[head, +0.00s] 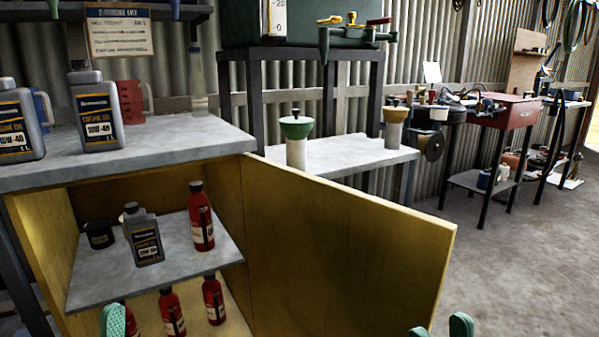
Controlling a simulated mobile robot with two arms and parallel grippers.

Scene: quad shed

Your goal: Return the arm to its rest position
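My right gripper (441,328) shows at the bottom edge, near the lower free edge of the open yellow cabinet door (345,235). Its two green fingertips stand apart, with a gap between them, and nothing is seen held. I cannot tell how far it is from the door. Of my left gripper (113,321), only a green fingertip shows at the bottom left, in front of the cabinet's lower part. Whether it is open or shut is hidden. The rest of both arms is out of view.
The cabinet shelf (88,283) holds a grey oil bottle (143,236), a red bottle (202,217) and a black tub (99,234). Several red bottles stand below. Oil jugs (95,110) stand on the cabinet top. The door juts out rightward; open floor (530,270) lies beyond it.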

